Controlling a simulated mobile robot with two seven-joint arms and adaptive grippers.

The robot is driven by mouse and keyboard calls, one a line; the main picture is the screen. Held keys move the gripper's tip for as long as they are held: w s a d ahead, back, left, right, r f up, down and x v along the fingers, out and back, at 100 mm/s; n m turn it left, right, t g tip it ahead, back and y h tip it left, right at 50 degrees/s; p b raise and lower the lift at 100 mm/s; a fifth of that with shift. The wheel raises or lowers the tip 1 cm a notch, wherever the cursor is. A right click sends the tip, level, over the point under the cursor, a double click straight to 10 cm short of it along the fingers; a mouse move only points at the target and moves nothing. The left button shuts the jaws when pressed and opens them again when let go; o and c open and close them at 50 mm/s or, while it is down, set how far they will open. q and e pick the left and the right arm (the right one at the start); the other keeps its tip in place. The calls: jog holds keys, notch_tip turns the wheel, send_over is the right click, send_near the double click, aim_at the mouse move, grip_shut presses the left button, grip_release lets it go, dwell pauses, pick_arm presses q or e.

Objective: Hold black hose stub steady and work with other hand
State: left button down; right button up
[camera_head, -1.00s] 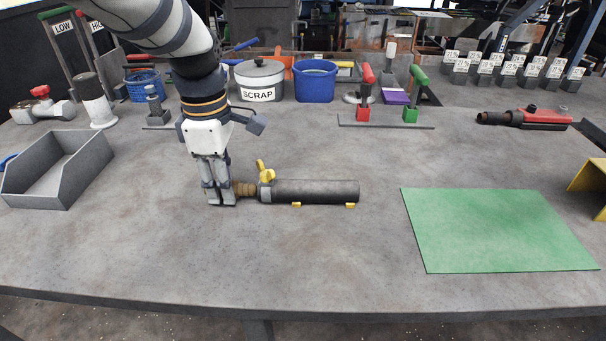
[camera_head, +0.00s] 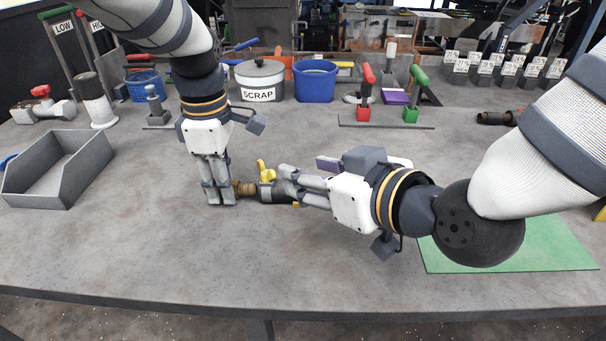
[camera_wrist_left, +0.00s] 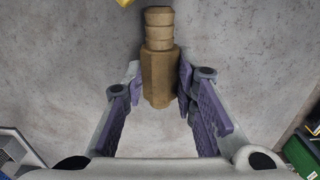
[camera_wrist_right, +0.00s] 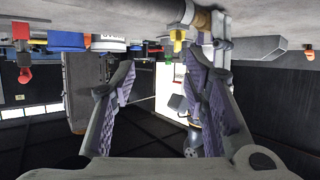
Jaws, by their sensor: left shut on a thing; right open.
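The black hose stub (camera_head: 273,194) lies on the table, mostly hidden behind my right gripper in the head view. A brass fitting (camera_head: 245,188) sticks out of its left end. A yellow wing piece (camera_head: 265,171) stands up at that end; it also shows in the right wrist view (camera_wrist_right: 178,37). My left gripper (camera_head: 220,198) points down and is shut on the brass fitting, which shows between its fingers in the left wrist view (camera_wrist_left: 157,72). My right gripper (camera_head: 291,182) reaches in from the right, open and empty, close to the hose and the yellow wing piece.
A green mat (camera_head: 560,245) lies at the right, partly under my right arm. A grey open bin (camera_head: 42,190) stands at the left. At the back are a SCRAP pot (camera_head: 259,80), a blue bucket (camera_head: 315,82) and red and green handled levers (camera_head: 412,113). The front table is clear.

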aim_at(263, 165)
jog(key=shift+y, duration=0.3)
jog(key=x, duration=0.4)
jog(key=s+a+x, duration=0.1)
jog(key=x, duration=0.6)
jog(key=shift+a+f, duration=0.1)
jog(key=shift+a, duration=0.5)
grip_shut()
jog(key=shift+f, duration=0.1)
jog(key=shift+c, duration=1.3)
grip_release()
jog(key=shift+d, duration=0.1)
